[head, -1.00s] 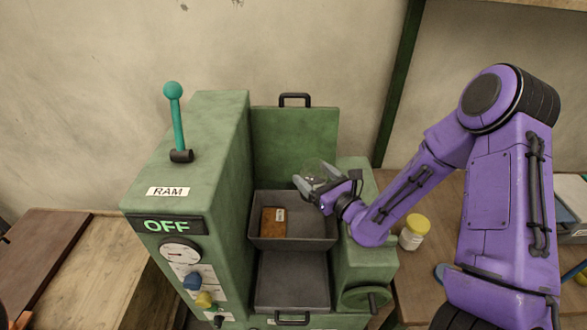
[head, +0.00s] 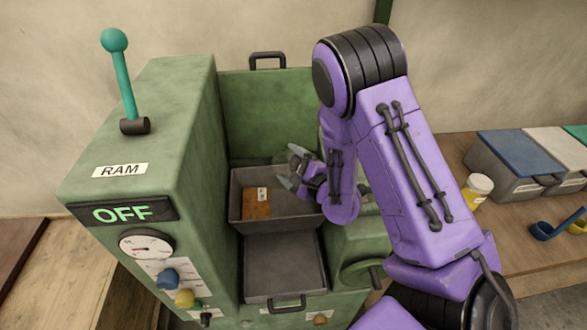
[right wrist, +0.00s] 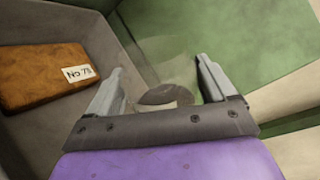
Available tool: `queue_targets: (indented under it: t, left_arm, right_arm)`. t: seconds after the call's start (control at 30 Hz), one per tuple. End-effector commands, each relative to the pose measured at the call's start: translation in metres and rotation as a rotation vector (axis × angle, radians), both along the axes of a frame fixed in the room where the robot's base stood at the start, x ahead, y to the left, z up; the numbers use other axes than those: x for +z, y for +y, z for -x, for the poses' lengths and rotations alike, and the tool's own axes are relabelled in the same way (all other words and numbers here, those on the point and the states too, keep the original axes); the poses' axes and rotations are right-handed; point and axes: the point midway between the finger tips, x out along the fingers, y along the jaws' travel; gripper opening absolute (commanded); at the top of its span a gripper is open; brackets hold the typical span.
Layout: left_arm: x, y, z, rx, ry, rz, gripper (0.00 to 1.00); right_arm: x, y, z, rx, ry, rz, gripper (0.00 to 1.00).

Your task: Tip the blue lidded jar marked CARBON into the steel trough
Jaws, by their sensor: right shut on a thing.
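The grey steel trough (head: 241,222) sits in the green press, with a brown block (head: 256,204) labelled "No 78" inside. The block also shows in the right wrist view (right wrist: 35,78). My right gripper (head: 292,170) is over the trough's back right part. In the right wrist view, the gripper (right wrist: 160,82) is shut on a see-through jar with a dark round patch (right wrist: 165,94). I see no blue lid or CARBON mark on it, and its tilt is hard to tell. My left gripper is not in view.
The green press (head: 150,90) has a teal lever (head: 122,75), a RAM label and an OFF display. My right arm hides the press's right side.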

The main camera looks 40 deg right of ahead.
Motion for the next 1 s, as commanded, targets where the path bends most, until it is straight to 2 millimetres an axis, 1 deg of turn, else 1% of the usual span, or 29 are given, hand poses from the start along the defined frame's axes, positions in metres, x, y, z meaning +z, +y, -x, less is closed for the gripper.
queue_targets:
  t: [0.03, 0.17, 0.2, 0.23, 0.3, 0.4, 0.5, 0.63, 1.0]
  left_arm:
    - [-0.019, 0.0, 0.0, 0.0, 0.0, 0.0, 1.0]
    - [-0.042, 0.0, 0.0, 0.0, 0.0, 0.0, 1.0]
    - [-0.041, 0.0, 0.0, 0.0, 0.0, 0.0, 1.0]
    - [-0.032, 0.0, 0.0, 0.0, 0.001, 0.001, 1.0]
    - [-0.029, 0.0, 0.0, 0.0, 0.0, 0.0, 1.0]
    - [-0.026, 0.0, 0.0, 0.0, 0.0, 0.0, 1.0]
    - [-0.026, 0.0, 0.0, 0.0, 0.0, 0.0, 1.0]
    - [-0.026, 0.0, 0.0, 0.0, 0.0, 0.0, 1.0]
    - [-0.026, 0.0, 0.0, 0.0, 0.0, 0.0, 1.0]
  right_arm:
    - [-0.014, 0.002, 0.0, 0.005, 0.005, 0.077, 0.43]
    - [-0.026, 0.002, 0.0, 0.002, 0.023, 0.275, 0.43]
    - [-0.022, 0.003, 0.0, -0.001, 0.028, 0.342, 0.43]
    - [-0.014, 0.005, 0.0, -0.003, 0.036, 0.41, 0.43]
    - [-0.012, 0.008, 0.0, -0.004, 0.051, 0.561, 0.43]
    - [-0.009, 0.013, 0.0, -0.005, 0.068, 0.739, 0.43]
    - [-0.008, 0.017, 0.0, -0.007, 0.08, 0.857, 0.43]
    - [-0.007, 0.02, -0.001, -0.006, 0.087, 0.929, 0.43]
    - [-0.007, 0.02, -0.001, -0.005, 0.088, 0.934, 0.43]
